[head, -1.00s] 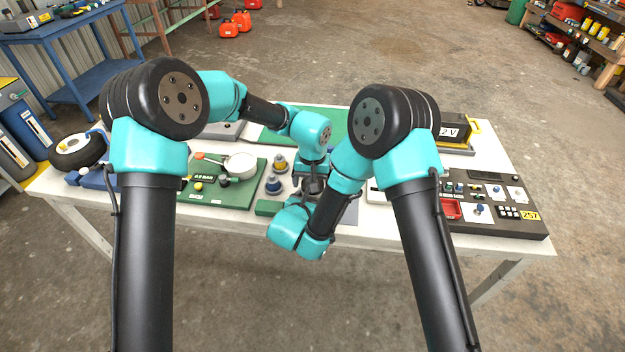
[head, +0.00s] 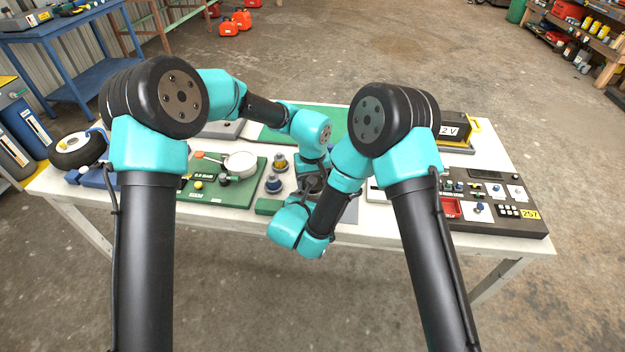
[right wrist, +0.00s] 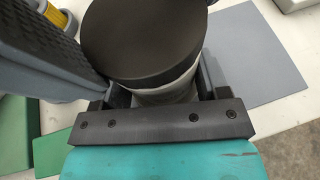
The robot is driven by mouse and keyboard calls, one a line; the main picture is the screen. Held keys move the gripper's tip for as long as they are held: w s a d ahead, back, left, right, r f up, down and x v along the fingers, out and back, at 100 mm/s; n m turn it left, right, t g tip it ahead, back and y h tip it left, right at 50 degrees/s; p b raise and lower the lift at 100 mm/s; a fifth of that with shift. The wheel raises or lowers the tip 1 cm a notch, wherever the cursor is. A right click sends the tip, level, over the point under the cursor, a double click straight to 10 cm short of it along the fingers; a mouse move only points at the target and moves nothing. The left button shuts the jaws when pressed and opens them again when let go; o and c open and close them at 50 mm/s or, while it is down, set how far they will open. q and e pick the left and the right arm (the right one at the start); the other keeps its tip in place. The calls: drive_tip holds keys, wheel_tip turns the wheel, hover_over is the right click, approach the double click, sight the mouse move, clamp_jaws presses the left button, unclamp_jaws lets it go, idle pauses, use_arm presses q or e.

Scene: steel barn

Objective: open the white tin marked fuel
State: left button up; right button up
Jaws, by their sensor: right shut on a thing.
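In the right wrist view, a round tin with a wide dark top (right wrist: 140,40) stands between my right gripper's fingers. A strip of its white body (right wrist: 170,92) shows below the top. My right gripper (right wrist: 163,98) is shut on the body. No marking is readable. A long dark ribbed piece (right wrist: 45,45), which looks like a finger of my left gripper, lies against or close beside the top's left edge. In the head view, both hands meet at the middle of the table, and my arms hide most of the tin. The left gripper's opening cannot be made out.
On the white table (head: 235,217), a green board (head: 228,197) with a white pan and several knobbed pegs (head: 275,175) stand left of the hands. A dark control panel (head: 490,215) and a battery (head: 452,130) are on the right. A grey mat (right wrist: 262,55) lies beside the tin.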

use_arm(q)
drive_tip(key=shift+n, duration=1.2)
drive_tip(key=o, duration=1)
drive_tip(key=shift+r, duration=2.25)
drive_tip(key=shift+r, duration=0.1)
drive_tip(key=shift+c, duration=0.4)
